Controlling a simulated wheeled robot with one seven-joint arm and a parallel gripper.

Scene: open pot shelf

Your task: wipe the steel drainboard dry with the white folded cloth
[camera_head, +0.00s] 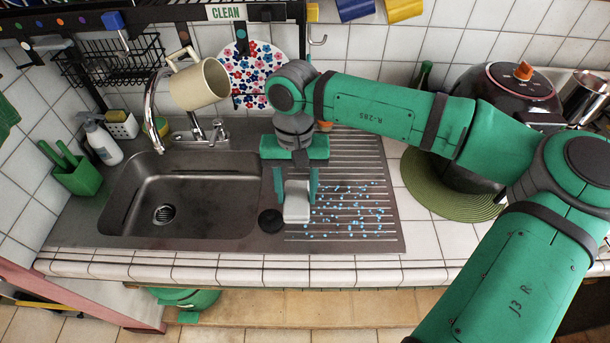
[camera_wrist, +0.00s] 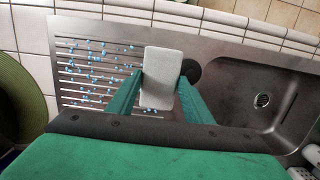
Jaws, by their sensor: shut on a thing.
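The white folded cloth (camera_head: 297,203) is held upright between the fingers of my gripper (camera_head: 296,188), at the left edge of the steel drainboard (camera_head: 352,155). In the wrist view the cloth (camera_wrist: 162,76) sits between my two green fingers (camera_wrist: 160,92). Several blue water drops (camera_head: 350,208) dot the front part of the ribbed drainboard, right of the cloth. The drops also show in the wrist view (camera_wrist: 95,65). I cannot tell whether the cloth touches the steel. My arm hides part of the drainboard's back.
The sink basin (camera_head: 180,195) lies left of my gripper, with a black round stopper (camera_head: 270,220) between. A tap (camera_head: 152,110) and hanging cream mug (camera_head: 199,84) stand behind the basin. A dark pot (camera_head: 505,95) on a green mat (camera_head: 425,185) stands right.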

